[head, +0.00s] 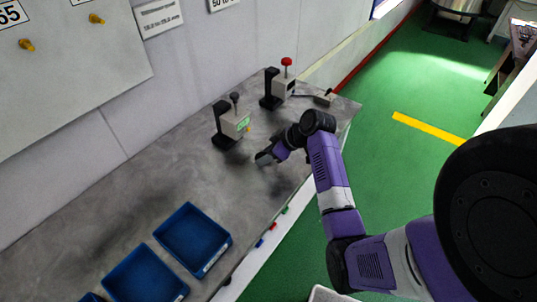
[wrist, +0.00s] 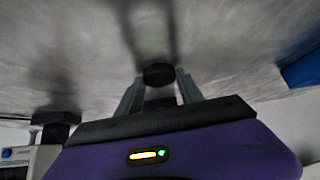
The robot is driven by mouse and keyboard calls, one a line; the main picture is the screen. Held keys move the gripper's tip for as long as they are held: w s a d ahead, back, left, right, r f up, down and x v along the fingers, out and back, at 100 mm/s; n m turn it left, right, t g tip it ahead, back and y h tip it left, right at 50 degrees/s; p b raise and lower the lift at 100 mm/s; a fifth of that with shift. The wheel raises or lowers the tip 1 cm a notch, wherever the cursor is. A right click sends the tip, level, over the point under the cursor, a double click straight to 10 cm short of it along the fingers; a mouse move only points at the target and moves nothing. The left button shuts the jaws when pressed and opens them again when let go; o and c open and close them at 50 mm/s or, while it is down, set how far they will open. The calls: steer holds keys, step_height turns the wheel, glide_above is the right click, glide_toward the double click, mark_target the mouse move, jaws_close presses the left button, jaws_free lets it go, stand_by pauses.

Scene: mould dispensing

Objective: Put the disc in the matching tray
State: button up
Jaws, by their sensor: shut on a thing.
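My gripper (head: 264,158) is over the grey table in the head view, near the two measuring devices. In the wrist view its two fingers (wrist: 159,92) are shut on a small black disc (wrist: 158,73). The disc is too small to make out in the head view. Blue trays stand at the lower left of the head view: one nearer the gripper (head: 192,238), one beside it (head: 145,275), and a third (head: 91,298) cut off by the bottom edge. The two trays that show well look empty. Their labels are not readable.
Another with a red knob (head: 286,86) stands further back. A small block (head: 325,98) lies near the table's far end. The table between gripper and trays is clear. Coloured buttons (head: 273,226) line its front edge.

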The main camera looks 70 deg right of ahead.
steer(key=shift+s, duration=0.15)
steer(key=o, duration=1.4)
steer(key=shift+b+v, duration=0.4)
steer(key=shift+v, duration=3.5)
